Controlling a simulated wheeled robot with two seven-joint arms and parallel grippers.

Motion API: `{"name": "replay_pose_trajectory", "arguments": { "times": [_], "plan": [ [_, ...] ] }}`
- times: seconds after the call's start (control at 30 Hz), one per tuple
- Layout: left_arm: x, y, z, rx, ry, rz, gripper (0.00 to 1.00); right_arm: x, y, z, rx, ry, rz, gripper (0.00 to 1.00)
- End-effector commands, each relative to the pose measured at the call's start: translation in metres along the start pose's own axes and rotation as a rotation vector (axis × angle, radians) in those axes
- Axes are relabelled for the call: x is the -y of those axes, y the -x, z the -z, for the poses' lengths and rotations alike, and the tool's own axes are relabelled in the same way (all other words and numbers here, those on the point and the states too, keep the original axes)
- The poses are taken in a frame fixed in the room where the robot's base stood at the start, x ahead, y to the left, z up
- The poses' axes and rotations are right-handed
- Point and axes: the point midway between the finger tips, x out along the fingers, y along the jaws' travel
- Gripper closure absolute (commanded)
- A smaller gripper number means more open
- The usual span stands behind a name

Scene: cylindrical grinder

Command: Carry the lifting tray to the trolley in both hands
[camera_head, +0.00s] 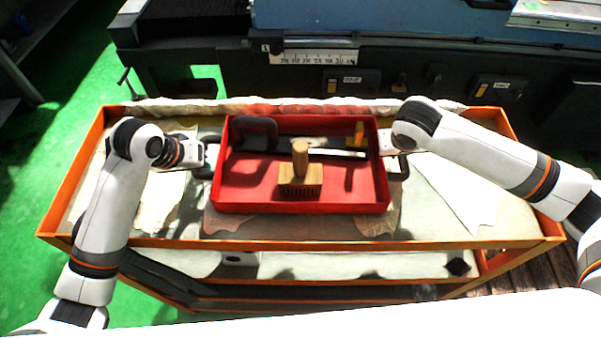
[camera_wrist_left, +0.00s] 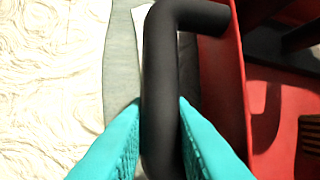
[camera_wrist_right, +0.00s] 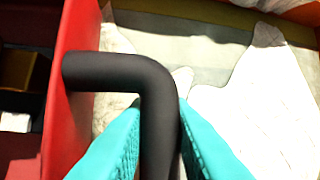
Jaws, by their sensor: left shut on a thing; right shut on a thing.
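The lifting tray (camera_head: 240,195) is red, with a black handle on each side, and is over the middle of the trolley's top. The trolley (camera_head: 330,244) has an orange frame and a pale top. I cannot tell whether the tray touches the trolley top. My left gripper (camera_wrist_left: 160,125) is shut on the tray's left handle (camera_wrist_left: 160,70). My right gripper (camera_wrist_right: 160,125) is shut on the right handle (camera_wrist_right: 150,80). Inside the tray are a wooden brush-like block with an upright handle (camera_head: 300,178), a yellow-ended tool (camera_head: 356,138) and a dark curved thing (camera_head: 255,128).
Pale cloths or papers lie on the trolley top left (camera_head: 160,205) and right (camera_head: 465,190) of the tray. The trolley has a lower shelf (camera_head: 320,264). The dark grinder (camera_head: 420,65) stands right behind. Green floor (camera_head: 60,130) is open at the left.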

Motion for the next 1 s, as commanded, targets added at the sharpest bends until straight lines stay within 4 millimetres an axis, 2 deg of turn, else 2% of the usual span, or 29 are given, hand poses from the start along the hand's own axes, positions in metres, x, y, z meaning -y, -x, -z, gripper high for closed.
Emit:
{"name": "replay_pose_trajectory", "arguments": {
  "times": [0.27, 0.3, 0.4, 0.43, 0.77, 0.87, 1.0],
  "plan": [
    [-0.003, -0.014, 0.004, 0.006, 0.0, 0.0, 1.0, -0.003, -0.014, 0.004, 0.005, -0.002, 0.001, 1.0],
    [-0.004, -0.014, 0.005, 0.001, 0.0, -0.001, 0.77, -0.002, -0.014, 0.006, 0.001, -0.001, 0.001, 0.77],
    [-0.003, -0.013, 0.005, 0.001, 0.0, -0.001, 0.61, -0.002, -0.013, 0.005, 0.0, -0.001, 0.001, 0.61],
    [-0.003, -0.013, 0.005, 0.001, 0.0, -0.001, 0.59, -0.002, -0.013, 0.005, 0.0, -0.001, 0.001, 0.59],
    [-0.003, -0.009, 0.005, 0.002, 0.0, 0.0, 0.59, -0.003, -0.013, 0.005, 0.0, 0.0, 0.0, 0.59],
    [-0.003, 0.002, 0.005, 0.003, -0.001, -0.001, 0.59, -0.003, -0.013, 0.005, 0.0, 0.0, 0.0, 0.59],
    [-0.003, 0.03, 0.004, 0.006, -0.002, -0.001, 0.59, -0.003, -0.013, 0.005, 0.0, 0.0, 0.0, 0.59]
  ]
}}
